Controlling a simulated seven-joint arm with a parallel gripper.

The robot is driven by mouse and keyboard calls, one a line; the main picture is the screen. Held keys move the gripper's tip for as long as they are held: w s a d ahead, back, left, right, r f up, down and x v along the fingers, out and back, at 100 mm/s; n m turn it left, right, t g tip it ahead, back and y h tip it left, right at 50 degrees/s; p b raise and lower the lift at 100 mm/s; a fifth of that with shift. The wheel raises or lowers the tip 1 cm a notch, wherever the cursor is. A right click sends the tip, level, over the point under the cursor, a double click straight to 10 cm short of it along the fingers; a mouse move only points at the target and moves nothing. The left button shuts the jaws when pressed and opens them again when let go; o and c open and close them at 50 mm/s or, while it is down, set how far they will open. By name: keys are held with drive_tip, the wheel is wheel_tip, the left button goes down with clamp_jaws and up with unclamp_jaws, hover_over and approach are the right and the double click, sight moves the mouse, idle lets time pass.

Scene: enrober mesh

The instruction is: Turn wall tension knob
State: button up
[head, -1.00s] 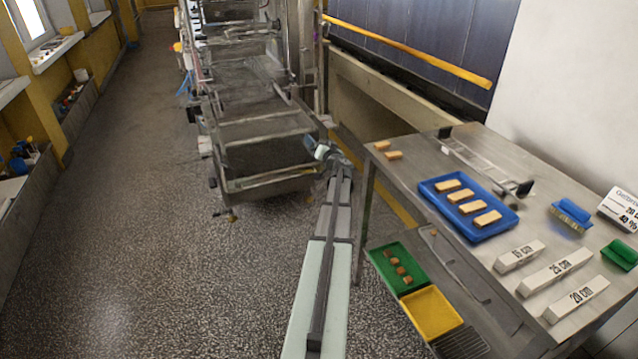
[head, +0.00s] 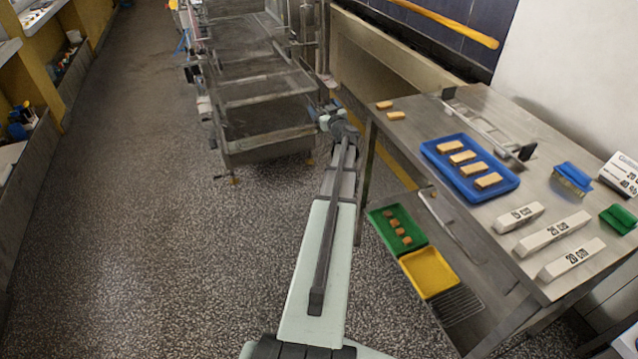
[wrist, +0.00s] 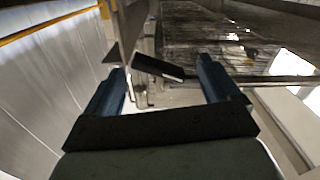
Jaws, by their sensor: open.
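My gripper (wrist: 160,78) is open in the wrist view, with two blue fingers apart and nothing held between them. A dark, flat bar-like piece (wrist: 158,67) shows beyond and between the fingertips, tilted; I cannot tell if it is the wall tension knob or whether it is touched. In the head view my gripper (head: 325,112) is small, at the right side of the enrober machine's near end (head: 265,140). Its jaws are too small to read there. No knob can be made out clearly in the head view.
A steel table (head: 420,150) stands right of my arm, with a blue tray (head: 508,184) of biscuits and white length blocks (head: 553,232). Below it are a green tray (head: 383,214) and a yellow tray (head: 430,272). Open floor (head: 130,240) lies left.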

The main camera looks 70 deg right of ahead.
drive_tip(key=v, duration=1)
drive_tip(key=a+f+m+g+y, duration=0.3)
drive_tip(key=a+f+m+y, duration=0.5)
drive_tip(key=a+f, duration=0.6)
wheel_tip(320, 180, down, 2)
drive_tip(key=shift+f+m+g+y, duration=0.1)
drive_tip(key=shift+m+g+y, duration=0.25)
drive_tip(key=shift+y, duration=0.55)
drive_tip(key=shift+c, duration=0.2)
